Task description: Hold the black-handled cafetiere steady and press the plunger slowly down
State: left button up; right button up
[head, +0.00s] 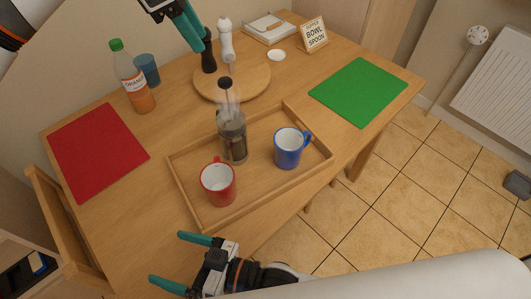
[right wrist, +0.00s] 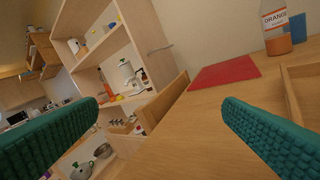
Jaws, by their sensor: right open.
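The cafetiere (head: 233,143) stands upright in the wooden tray (head: 186,198), dark inside its lower glass. Its plunger appears raised, with a blurred pale haze around the top; its handle is not clear. My left gripper (head: 202,44) is above the back of the table near the mills, apart from the cafetiere. Its teal fingers lie close together from this angle, so I cannot tell whether it is open. My right gripper (head: 166,257) is open and empty near the table's front edge, clear of the tray. The right wrist view shows its fingers wide apart (right wrist: 160,120).
A red mug (head: 218,184) and a blue mug (head: 289,148) flank the cafetiere in the tray. Black (head: 208,52) and white (head: 226,42) mills stand on a round board (head: 255,80). An orange bottle (head: 132,78), blue cup (head: 147,70), red mat (head: 97,150) and green mat (head: 358,91) surround them.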

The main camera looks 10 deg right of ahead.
jog(key=w+d+r+n+t+h, duration=0.2)
jog(key=w+d+t, duration=0.35)
jog(key=w, duration=0.45)
jog(key=m+t+h, duration=0.2)
jog(key=m+h, duration=0.2)
send_near(232, 126)
notch_tip(232, 126, down, 3)
jog(key=w, duration=0.1)
jog(key=x, duration=1.1)
jog(key=shift+w+d, duration=0.3)
jog(key=shift+w, duration=0.1)
jog(key=shift+c, duration=0.5)
